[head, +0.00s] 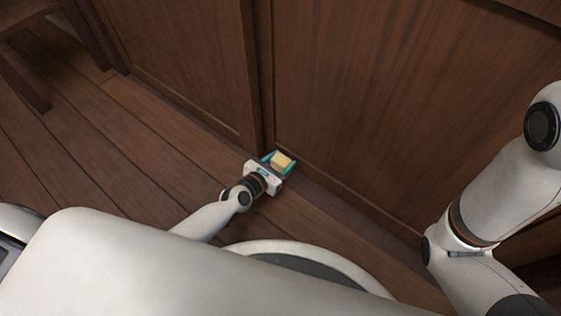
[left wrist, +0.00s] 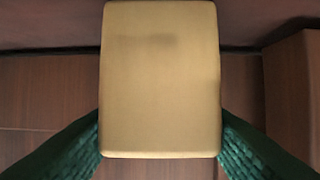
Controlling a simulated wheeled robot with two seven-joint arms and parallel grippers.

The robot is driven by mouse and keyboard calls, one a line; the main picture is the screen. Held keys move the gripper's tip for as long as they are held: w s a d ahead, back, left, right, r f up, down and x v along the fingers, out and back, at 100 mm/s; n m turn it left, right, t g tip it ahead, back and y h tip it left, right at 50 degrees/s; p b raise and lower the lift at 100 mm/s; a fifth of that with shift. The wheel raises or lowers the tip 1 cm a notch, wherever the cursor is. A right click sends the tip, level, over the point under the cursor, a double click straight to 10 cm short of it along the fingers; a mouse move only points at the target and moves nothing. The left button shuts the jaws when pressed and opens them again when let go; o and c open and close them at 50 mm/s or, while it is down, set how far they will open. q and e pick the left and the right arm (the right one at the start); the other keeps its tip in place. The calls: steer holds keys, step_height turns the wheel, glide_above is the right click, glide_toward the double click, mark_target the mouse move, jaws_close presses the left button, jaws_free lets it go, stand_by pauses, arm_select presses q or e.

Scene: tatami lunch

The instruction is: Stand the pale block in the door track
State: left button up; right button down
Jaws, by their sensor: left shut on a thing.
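The pale block (head: 282,160) is a small, cream-yellow block with rounded edges. My left gripper (head: 279,162) is shut on it, with its teal fingers on either side, close to the foot of the dark wooden doors. In the left wrist view the block (left wrist: 160,80) fills the middle, with a green ribbed finger at each lower side. The door track (head: 340,200) runs along the base of the doors as a dark strip. I cannot tell whether the block touches the track. My right gripper is not in view.
Two wooden door panels (head: 370,90) stand behind the block, and a vertical frame edge (head: 258,70) lies just left of it. The plank floor (head: 90,150) is clear at the left. Wooden furniture (head: 25,80) stands at the upper left.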

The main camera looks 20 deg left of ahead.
arm_select(q)
steer(key=o, duration=0.6)
steer(key=shift+f, duration=0.2)
steer(key=shift+c, duration=0.2)
steer(key=o, duration=0.4)
steer(key=shift+o, duration=0.2)
steer(key=shift+r, duration=0.1)
steer(key=shift+r+p, duration=0.25)
steer(key=shift+p, duration=0.05)
steer(key=p+v, duration=0.3)
steer(key=v, duration=0.9)
